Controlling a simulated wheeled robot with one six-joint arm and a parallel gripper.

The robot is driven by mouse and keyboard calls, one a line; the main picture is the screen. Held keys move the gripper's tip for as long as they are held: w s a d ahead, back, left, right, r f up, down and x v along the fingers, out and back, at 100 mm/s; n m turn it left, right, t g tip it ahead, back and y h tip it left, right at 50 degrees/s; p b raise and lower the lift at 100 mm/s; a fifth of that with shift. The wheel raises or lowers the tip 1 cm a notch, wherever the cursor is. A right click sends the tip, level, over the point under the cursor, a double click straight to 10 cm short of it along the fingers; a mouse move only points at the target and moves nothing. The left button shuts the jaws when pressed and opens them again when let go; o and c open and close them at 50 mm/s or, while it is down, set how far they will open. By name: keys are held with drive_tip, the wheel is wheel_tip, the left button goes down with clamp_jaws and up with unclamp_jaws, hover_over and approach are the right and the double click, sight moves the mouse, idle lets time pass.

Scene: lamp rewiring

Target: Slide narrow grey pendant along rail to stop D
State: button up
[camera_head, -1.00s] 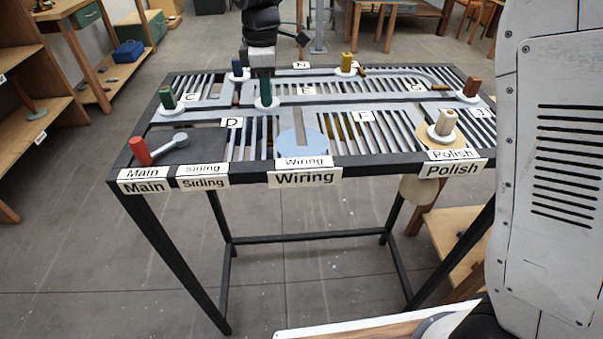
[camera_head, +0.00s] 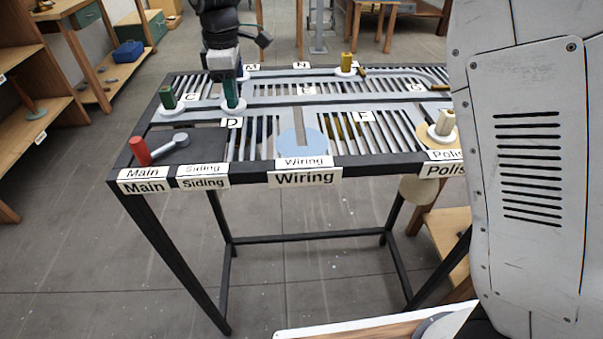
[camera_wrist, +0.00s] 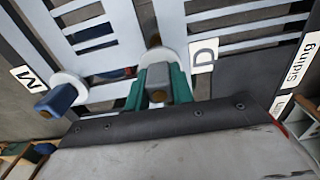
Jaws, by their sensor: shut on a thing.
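My gripper (camera_head: 231,94) has its green fingers closed on the grey block-shaped grip of the narrow grey pendant (camera_wrist: 157,77). In the wrist view the grip shows between the two fingers, above a pale round base. In the head view the fingers hide the grip, and the pale base (camera_head: 231,107) shows on the grey rail (camera_head: 285,102). The base is just behind the D label (camera_head: 232,123). In the wrist view the D label (camera_wrist: 204,56) is to the right of the pendant, close beside it.
A green-gripped pendant (camera_head: 168,98) stands left at C. A blue one (camera_wrist: 58,99) is near the M label. A yellow one (camera_head: 346,63) stands near N. A red-handled lever (camera_head: 140,151) is at Main. The blue Wiring disc (camera_head: 314,142) is front centre.

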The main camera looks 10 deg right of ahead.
drive_tip(key=o, duration=1)
drive_tip(key=shift+r, duration=3.9)
